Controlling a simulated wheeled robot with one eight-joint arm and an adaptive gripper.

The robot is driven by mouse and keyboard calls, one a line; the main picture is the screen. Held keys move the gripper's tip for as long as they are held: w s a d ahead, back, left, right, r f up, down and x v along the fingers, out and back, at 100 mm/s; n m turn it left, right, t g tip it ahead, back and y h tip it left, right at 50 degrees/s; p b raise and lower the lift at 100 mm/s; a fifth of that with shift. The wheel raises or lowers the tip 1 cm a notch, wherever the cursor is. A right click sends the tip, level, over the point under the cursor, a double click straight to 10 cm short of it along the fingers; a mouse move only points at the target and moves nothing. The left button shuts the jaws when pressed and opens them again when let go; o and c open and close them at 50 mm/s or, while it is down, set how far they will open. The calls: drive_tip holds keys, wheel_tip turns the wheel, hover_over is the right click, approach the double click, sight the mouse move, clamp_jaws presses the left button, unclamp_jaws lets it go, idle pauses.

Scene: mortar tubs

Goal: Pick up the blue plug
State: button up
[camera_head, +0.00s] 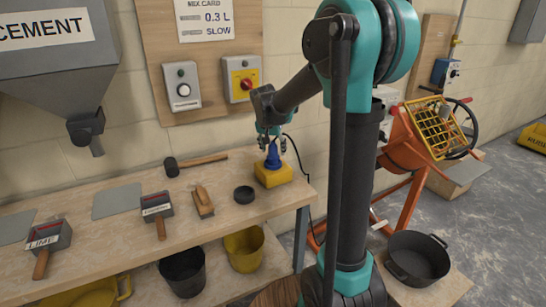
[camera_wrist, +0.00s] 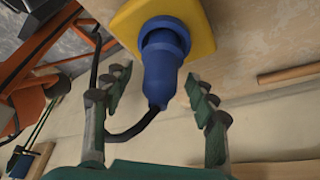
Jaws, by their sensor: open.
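The blue plug (camera_head: 272,158) stands upright on a yellow block (camera_head: 277,176) at the right end of the wooden bench. In the wrist view the blue plug (camera_wrist: 163,62) shows large, its base against the yellow block (camera_wrist: 205,30). A black cable leaves its narrow end and curves away to the left. My gripper (camera_head: 270,140) is directly above the plug in the head view. In the wrist view my gripper (camera_wrist: 160,100) is open, with one finger on each side of the plug's narrow end and a gap visible on both sides.
A black round dish (camera_head: 244,194), a brush (camera_head: 202,201) and a mallet (camera_head: 195,163) lie on the bench (camera_head: 120,235) left of the block. The wall with a red-knob switch box (camera_head: 244,79) is close behind. An orange mixer (camera_head: 405,145) stands to the right.

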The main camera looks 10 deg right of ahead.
clamp_jaws()
idle(0.4)
